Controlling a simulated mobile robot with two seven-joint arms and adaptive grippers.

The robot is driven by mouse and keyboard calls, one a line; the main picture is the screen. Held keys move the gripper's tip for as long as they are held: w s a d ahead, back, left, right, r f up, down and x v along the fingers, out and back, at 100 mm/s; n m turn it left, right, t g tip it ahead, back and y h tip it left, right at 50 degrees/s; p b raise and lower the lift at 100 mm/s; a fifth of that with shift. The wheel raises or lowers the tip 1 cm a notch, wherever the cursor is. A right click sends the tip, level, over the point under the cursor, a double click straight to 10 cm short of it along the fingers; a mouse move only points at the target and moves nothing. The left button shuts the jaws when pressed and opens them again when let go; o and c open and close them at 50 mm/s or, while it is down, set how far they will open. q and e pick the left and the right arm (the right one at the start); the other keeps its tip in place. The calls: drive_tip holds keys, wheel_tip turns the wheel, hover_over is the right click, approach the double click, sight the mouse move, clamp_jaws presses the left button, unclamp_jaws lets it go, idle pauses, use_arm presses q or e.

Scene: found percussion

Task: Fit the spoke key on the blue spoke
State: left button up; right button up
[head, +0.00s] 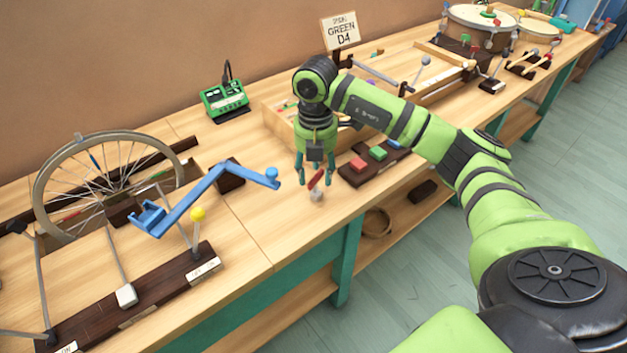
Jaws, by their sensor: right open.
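A spoked wheel (105,185) stands upright at the left of the bench, its lower part partly hidden. One spoke has a blue section, the blue spoke (96,161), at the upper left of the wheel. My right gripper (314,183) points down over the middle of the bench with its fingers apart. A small red piece with a pale grey end (317,194), which looks like the spoke key, is between and just below the fingertips. I cannot tell whether a finger touches it. My left gripper is not in view.
A blue cranked bar (203,199) and a yellow-headed mallet (197,215) stand between wheel and gripper. A dark board with coloured blocks (372,163) lies right of the gripper. A green meter (225,99) stands behind.

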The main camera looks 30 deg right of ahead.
sight(316, 176)
wheel_tip(316, 176, down, 4)
drive_tip(key=shift+s+p, duration=0.1)
drive_tip(key=shift+p, duration=0.25)
drive_tip(key=shift+f, duration=0.45)
drive_tip(key=c, duration=0.6)
clamp_jaws()
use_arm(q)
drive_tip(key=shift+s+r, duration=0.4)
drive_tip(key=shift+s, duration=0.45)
